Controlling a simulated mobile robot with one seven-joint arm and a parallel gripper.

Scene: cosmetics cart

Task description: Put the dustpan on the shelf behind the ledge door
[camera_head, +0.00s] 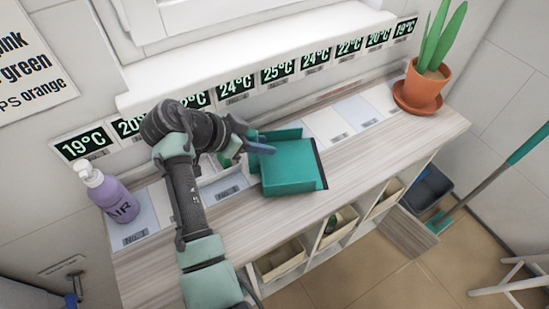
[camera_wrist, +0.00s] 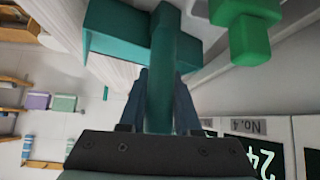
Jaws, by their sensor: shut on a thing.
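The teal dustpan (camera_head: 290,172) shows in the head view over the middle of the wooden ledge (camera_head: 365,150), with its dark-edged lip toward the right. I cannot tell whether it touches the ledge top. My gripper (camera_head: 260,143) is at its left end, shut on its handle. In the wrist view the teal handle (camera_wrist: 162,75) runs between my fingers (camera_wrist: 160,105), and the pan (camera_wrist: 115,25) lies beyond. A wooden door (camera_head: 405,232) stands open at the right end of the ledge's front. The shelf space behind it is mostly hidden.
A potted plant (camera_head: 428,85) stands on the ledge's right end, a purple pump bottle (camera_head: 110,195) on its left. A green object (camera_wrist: 245,25) is close beside my gripper. A dark bin (camera_head: 432,188) and a teal broom (camera_head: 440,222) are near the door.

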